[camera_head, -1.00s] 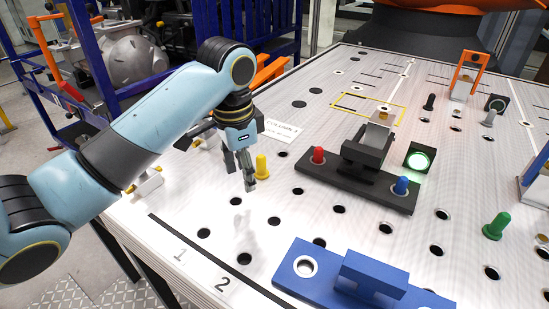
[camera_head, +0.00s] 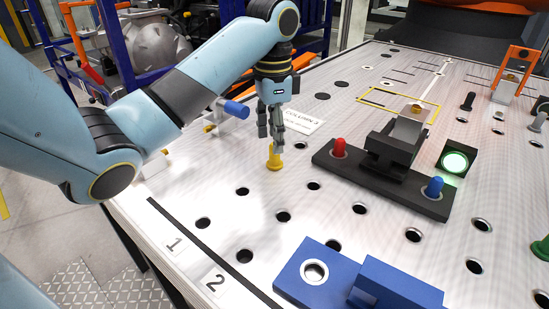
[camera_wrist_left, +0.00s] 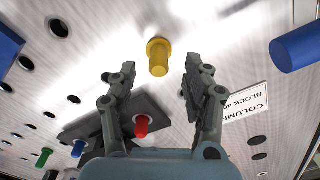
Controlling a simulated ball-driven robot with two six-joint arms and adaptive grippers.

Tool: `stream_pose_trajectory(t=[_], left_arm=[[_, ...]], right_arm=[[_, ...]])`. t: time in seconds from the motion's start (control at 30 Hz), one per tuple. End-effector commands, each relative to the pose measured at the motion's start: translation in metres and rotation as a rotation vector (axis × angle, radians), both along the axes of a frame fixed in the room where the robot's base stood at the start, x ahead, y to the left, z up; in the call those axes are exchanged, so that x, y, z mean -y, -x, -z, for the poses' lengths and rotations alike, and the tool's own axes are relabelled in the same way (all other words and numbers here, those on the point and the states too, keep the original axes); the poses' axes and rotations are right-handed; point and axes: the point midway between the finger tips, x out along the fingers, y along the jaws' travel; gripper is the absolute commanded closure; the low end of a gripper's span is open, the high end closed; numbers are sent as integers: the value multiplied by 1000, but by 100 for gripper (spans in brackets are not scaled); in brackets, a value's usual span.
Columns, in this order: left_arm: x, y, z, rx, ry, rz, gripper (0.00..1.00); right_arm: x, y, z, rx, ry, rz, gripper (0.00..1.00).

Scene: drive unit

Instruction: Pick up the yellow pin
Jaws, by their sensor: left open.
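The yellow pin (camera_head: 274,158) stands upright on the perforated metal table in the head view. My left gripper (camera_head: 271,136) points down, just above and behind the pin's head, with its fingers overlapping the pin's top in the picture. In the left wrist view, the yellow pin (camera_wrist_left: 158,57) shows ahead of the open left gripper (camera_wrist_left: 156,76), between the lines of its two fingers. Nothing is between the fingers, and the pin looks untouched. My right gripper is not in view.
A black fixture block (camera_head: 383,180) with a red pin (camera_head: 339,147) and a blue pin (camera_head: 433,187) lies right of the yellow pin. A blue block (camera_head: 397,285) lies in front. A printed label (camera_head: 297,121) lies behind the pin. Holed table surface surrounds the pin.

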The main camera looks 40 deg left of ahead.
Motion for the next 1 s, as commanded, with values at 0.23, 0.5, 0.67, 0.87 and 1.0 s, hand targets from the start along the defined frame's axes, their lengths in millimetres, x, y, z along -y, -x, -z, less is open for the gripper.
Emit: stream_pose_trajectory(t=[0.23, 0.5, 0.67, 0.87, 1.0], left_arm=[[3, -1, 37, -2, 0, 0, 50], [2, -1, 40, 0, -1, 1, 57], [2, -1, 40, 0, -1, 1, 78], [2, -1, 40, 0, -1, 1, 100], [2, -1, 40, 0, -2, 1, 100]], right_arm=[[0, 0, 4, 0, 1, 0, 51], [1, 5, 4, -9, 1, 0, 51], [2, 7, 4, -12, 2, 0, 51], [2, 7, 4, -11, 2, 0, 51], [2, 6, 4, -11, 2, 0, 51]])
